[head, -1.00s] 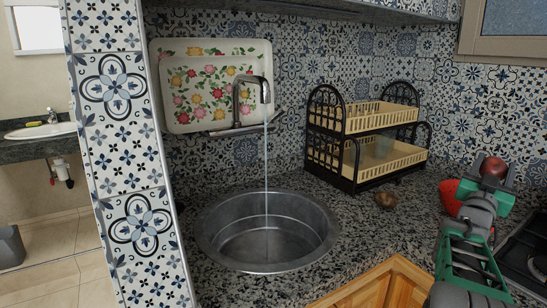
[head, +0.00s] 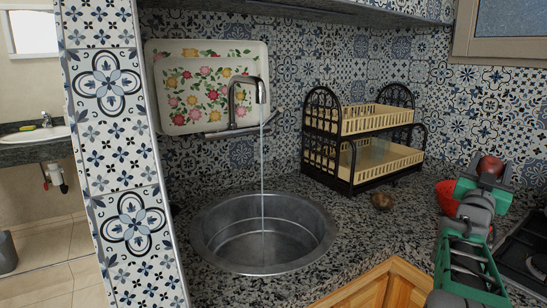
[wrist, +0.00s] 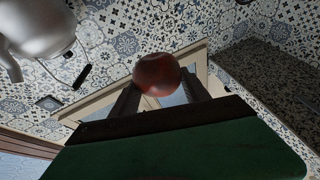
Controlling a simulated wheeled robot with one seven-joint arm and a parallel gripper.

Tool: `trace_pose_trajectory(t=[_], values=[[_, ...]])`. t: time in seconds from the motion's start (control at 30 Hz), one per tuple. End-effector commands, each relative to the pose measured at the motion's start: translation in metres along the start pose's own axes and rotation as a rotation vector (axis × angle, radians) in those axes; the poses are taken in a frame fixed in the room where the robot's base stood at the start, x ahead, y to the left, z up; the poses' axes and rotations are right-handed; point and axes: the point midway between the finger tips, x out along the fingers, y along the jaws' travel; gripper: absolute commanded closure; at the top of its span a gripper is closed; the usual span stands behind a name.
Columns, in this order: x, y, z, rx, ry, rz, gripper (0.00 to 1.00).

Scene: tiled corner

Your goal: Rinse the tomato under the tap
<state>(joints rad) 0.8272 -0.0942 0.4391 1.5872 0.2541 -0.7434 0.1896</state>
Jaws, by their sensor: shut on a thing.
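The red tomato (head: 490,166) is held up at the right of the head view. My gripper (wrist: 157,88) is shut on it; the tomato (wrist: 157,74) shows between the two dark fingers in the wrist view. The tap (head: 240,92) stands on the wall at the centre left, and a thin stream of water (head: 262,180) runs from its spout into the round metal sink (head: 212,245). The tomato is well to the right of the stream and apart from it.
A two-tier black and cream dish rack (head: 345,165) stands behind and right of the sink. A red object (head: 446,196) is partly hidden behind my arm. A stove (head: 525,245) is at the far right. A silver kettle (wrist: 35,28) shows in the wrist view.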

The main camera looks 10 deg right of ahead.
Motion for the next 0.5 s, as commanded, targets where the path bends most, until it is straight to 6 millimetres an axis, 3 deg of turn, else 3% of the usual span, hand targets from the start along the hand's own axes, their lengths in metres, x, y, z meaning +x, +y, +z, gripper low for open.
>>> trace_pose_trajectory(t=[0.5], values=[[-0.0079, -0.0052, -0.0036, 0.000, 0.001, 0.000, 0.91]])
